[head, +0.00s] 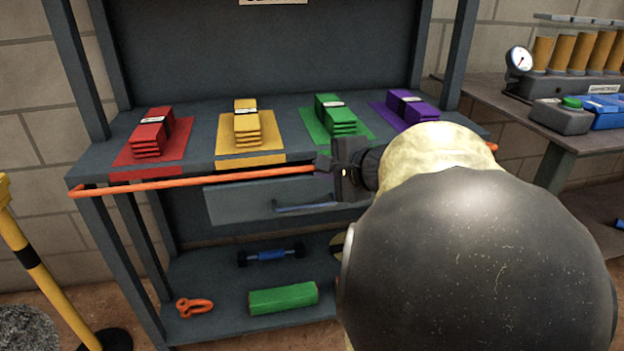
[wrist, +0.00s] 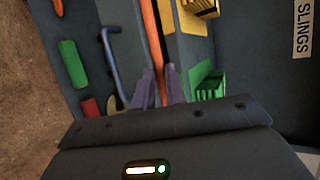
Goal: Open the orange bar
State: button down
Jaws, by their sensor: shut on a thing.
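The orange bar (head: 200,182) runs across the front of the dark shelf unit, just below the edge of its upper shelf. Its left end bends back at the left corner post, and a short orange piece shows at the right end. My gripper (head: 322,164) is at the middle of the bar. In the wrist view the orange bar (wrist: 153,42) passes between the two fingers of my gripper (wrist: 160,76), which are shut on it. My arm hides the bar to the right of the gripper.
Red slings (head: 150,136), yellow slings (head: 246,125), green slings (head: 335,115) and purple slings (head: 411,107) lie on the upper shelf. A grey drawer (head: 240,205) sits below the bar. A yellow post (head: 30,260) stands at left, a side bench (head: 590,140) at right.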

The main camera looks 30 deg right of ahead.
jog(key=shift+f+t+b, duration=0.25)
jog(key=shift+t+b, duration=0.05)
jog(key=shift+b, duration=0.95)
jog(key=c, duration=1.5)
grip_release()
jog(key=shift+o, duration=0.2)
jog(key=shift+s, duration=0.1)
jog(key=p+v, duration=0.6)
jog(key=v, duration=0.6)
jog(key=shift+f, duration=0.1)
